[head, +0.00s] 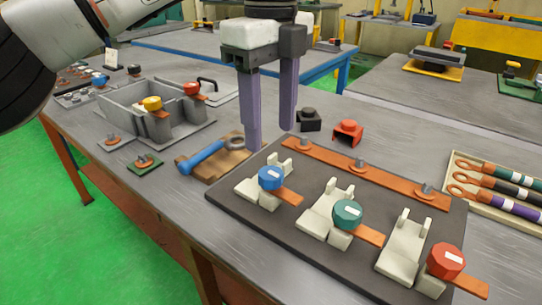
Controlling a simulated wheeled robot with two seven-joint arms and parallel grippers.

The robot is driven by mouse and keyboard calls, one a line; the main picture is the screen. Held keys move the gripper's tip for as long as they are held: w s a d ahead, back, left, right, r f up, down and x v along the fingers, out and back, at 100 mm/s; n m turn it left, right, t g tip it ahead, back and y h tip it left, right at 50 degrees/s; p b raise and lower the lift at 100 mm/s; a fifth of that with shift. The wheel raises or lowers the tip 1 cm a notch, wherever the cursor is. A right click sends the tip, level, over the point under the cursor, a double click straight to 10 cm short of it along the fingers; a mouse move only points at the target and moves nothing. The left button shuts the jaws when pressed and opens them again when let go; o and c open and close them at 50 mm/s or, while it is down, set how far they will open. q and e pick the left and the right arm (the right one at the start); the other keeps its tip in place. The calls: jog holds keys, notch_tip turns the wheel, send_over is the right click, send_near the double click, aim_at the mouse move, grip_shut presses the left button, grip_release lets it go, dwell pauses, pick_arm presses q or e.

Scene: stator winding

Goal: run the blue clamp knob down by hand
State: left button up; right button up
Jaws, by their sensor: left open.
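The blue clamp knob (271,178) sits on the left cream clamp of a dark board (310,252), above a copper strip (287,196). My left gripper (269,139) points down with its two purple fingers apart and nothing between them. It is behind the blue knob, over the far left edge of the board, and apart from the knob. A green knob (347,213) and a red knob (445,261) sit on the other two clamps. My right gripper does not show.
A copper bar (362,172) with studs runs along the board's back. A tray of cables (504,208) is at right. A grey box (126,120) stands at left.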

aim_at(271, 172)
pick_arm(q)
notch_tip(271, 172, down, 8)
jog(key=shift+s+f+b, duration=0.1)
jog(key=shift+s+b, duration=0.05)
jog(key=shift+b, duration=0.25)
jog(key=c, duration=1)
